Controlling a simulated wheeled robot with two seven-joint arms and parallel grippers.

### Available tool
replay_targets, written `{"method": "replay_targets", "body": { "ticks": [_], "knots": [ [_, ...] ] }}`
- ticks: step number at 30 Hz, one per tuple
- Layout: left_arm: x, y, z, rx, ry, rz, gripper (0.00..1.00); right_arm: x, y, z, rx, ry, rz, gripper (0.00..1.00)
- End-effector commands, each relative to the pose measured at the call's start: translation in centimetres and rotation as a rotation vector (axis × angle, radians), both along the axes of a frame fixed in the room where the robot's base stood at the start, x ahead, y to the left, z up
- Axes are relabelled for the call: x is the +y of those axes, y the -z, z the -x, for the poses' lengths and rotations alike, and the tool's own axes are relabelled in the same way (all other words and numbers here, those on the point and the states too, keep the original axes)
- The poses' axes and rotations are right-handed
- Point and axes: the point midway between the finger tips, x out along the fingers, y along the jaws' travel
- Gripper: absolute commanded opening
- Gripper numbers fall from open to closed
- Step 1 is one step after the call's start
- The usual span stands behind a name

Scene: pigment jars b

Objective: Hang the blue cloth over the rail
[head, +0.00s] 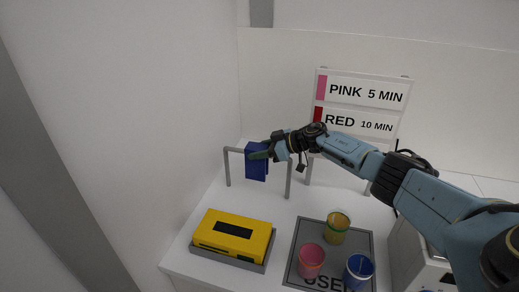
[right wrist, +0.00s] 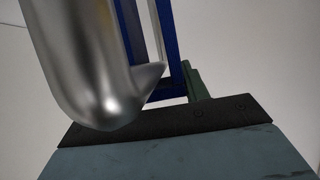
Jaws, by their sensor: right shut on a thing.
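The blue cloth (head: 256,168) hangs folded at the grey rail (head: 227,168), with its top edge about level with the crossbar or a little above. My right gripper (head: 262,154) is shut on the cloth's upper part, its green fingertip showing against the blue. In the right wrist view the cloth (right wrist: 168,45) shows edge-on as two narrow blue strips with a light gap between them, beside a green finger (right wrist: 195,82). I cannot tell whether the cloth rests on the crossbar or is only held beside it. My left gripper is not in view.
A yellow box (head: 225,228) sits on a grey tray in front of the rail. A dark mat (head: 305,235) at right holds a yellow jar (head: 337,228), a pink jar (head: 311,262) and a blue jar (head: 358,270). A sign board (head: 362,108) stands behind my right arm.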

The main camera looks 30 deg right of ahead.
Motion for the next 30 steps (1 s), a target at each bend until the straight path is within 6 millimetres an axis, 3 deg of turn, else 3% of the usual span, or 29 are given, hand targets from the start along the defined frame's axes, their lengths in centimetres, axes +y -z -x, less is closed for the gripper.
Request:
{"method": "replay_targets", "body": {
  "ticks": [9,10,16,25,30],
  "knots": [
    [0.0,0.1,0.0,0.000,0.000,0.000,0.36,0.0,0.1,0.0,-0.001,0.000,-0.001,0.23],
    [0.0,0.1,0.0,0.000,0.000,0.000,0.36,0.0,0.1,0.0,-0.001,0.000,-0.001,0.46],
    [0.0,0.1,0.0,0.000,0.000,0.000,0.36,0.0,0.1,0.0,-0.001,0.000,-0.001,0.71],
    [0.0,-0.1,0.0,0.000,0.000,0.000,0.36,0.0,0.0,0.0,0.000,-0.001,0.000,0.71],
    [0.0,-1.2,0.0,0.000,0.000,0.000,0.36,0.0,-1.0,0.0,0.001,0.000,-0.001,0.71]
  ]
}}
